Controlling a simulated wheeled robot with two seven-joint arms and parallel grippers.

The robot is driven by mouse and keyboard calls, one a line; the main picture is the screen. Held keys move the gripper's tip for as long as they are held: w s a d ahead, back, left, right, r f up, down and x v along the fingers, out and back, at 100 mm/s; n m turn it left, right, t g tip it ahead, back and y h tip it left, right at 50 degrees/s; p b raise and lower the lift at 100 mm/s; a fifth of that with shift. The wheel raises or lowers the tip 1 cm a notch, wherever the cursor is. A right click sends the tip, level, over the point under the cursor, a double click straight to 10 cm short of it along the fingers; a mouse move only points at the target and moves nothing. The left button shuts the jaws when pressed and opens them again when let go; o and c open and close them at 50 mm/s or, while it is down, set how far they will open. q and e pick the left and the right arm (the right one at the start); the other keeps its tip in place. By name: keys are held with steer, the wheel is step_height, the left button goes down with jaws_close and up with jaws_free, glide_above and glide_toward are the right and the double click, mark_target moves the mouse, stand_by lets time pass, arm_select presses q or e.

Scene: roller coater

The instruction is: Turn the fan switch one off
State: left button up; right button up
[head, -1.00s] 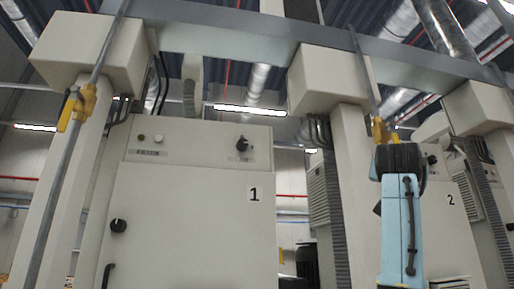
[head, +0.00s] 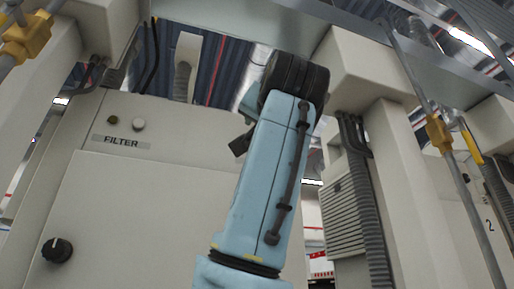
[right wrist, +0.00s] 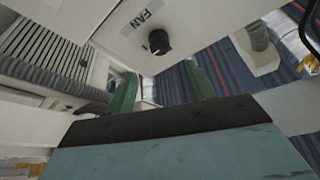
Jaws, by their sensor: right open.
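The fan switch, a black round knob (right wrist: 159,42), sits under a "FAN" label (right wrist: 141,19) on the pale cabinet panel in the right wrist view. A white mark shows on the knob's lower edge. My right gripper (right wrist: 159,72) has two green fingers spread apart with nothing between them. The knob appears just beyond the fingertips, between them in the picture; I see no contact. In the head view, my light blue right arm covers the knob and the cabinet's number. My left gripper is not in view.
The cabinet (head: 150,220) also bears a "FILTER" label (head: 121,141), two small round buttons and a lower black knob (head: 57,250). A post (head: 405,180) with grey ribbed conduit (head: 372,215) stands at the right. Yellow valves (head: 438,133) sit on thin pipes.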

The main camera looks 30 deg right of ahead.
steer(key=p+x, duration=0.3)
steer(key=x, duration=0.6)
steer(key=shift+w+p, duration=0.25)
steer(key=shift+p, duration=0.05)
steer(key=c, duration=1)
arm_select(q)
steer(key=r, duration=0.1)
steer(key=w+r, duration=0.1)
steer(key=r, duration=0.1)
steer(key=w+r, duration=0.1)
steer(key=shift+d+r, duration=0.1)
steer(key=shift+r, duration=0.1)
